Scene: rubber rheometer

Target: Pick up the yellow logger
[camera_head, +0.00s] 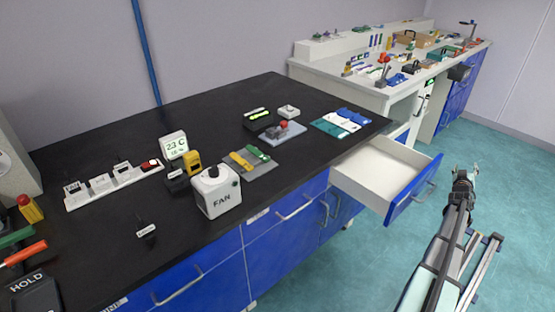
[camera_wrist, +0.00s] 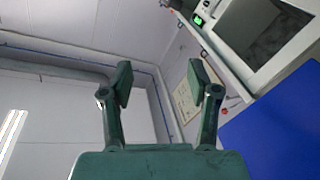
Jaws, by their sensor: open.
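A small upright yellow device (camera_head: 193,162), which looks like the yellow logger, stands on the black bench just behind the white FAN box (camera_head: 216,192). The FAN box may hide its lower part. My gripper (camera_head: 465,174) is far to the right of it, over the floor beside the open drawer. In the wrist view my gripper (camera_wrist: 163,82) has its two fingers apart with nothing between them. The wrist view shows wall and ceiling, and no logger.
A white display (camera_head: 173,146) and a dark block (camera_head: 176,181) stand close to the yellow device. A grey mat (camera_head: 262,172) with yellow and green items lies to its right. The open drawer (camera_head: 385,168) juts out between bench and arm. Another yellow item (camera_head: 29,208) stands far left.

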